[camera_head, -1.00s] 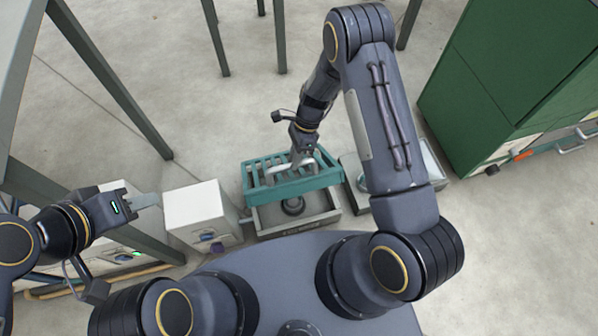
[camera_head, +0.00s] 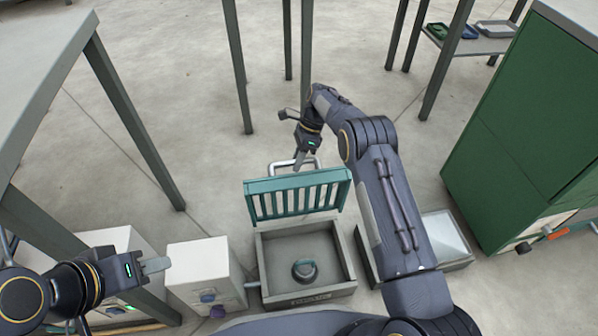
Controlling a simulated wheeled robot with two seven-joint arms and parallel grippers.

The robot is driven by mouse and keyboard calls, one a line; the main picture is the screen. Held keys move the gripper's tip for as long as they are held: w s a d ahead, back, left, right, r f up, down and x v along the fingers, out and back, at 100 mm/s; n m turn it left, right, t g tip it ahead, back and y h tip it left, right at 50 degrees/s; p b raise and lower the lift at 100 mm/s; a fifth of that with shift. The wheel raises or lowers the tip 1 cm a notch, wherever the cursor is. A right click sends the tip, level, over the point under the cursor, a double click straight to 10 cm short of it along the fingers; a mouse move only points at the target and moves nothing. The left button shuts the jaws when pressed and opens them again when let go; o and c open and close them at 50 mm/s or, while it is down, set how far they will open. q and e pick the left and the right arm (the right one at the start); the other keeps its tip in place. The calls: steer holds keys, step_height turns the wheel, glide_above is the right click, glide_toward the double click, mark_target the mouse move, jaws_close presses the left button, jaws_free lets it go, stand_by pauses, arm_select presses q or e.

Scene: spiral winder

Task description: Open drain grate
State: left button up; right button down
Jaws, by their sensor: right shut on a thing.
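The teal drain grate (camera_head: 298,196) stands raised and steeply tilted at the far edge of a grey drain box (camera_head: 262,272). Its light handle (camera_head: 284,166) is on the far side, at the top. My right gripper (camera_head: 303,160) is shut on the handle, with the arm reaching over from the right. Inside the open box a dark round plug-like part (camera_head: 304,270) lies on the floor. My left gripper (camera_head: 155,265) is at the lower left, apart from the grate; its fingers look close together, but I cannot tell whether they are shut.
A white box with knobs (camera_head: 198,268) stands left of the drain box. A shallow tray (camera_head: 444,236) is to its right, and a green cabinet (camera_head: 520,130) stands further right. Grey table legs (camera_head: 135,125) rise at left and back. The floor beyond the grate is clear.

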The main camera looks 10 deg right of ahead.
steer(key=shift+w+d+f+b, duration=0.25)
steer(key=shift+w+f+b, duration=0.4)
steer(key=shift+w, duration=0.2)
steer(key=c, duration=1.3)
jaws_free()
steer(key=s+a+r+p, duration=0.2)
steer(key=s+r+p, duration=0.5)
steer(key=s+r, duration=0.6)
steer(key=shift+s+a+r, duration=0.15)
steer(key=shift+s, duration=0.25)
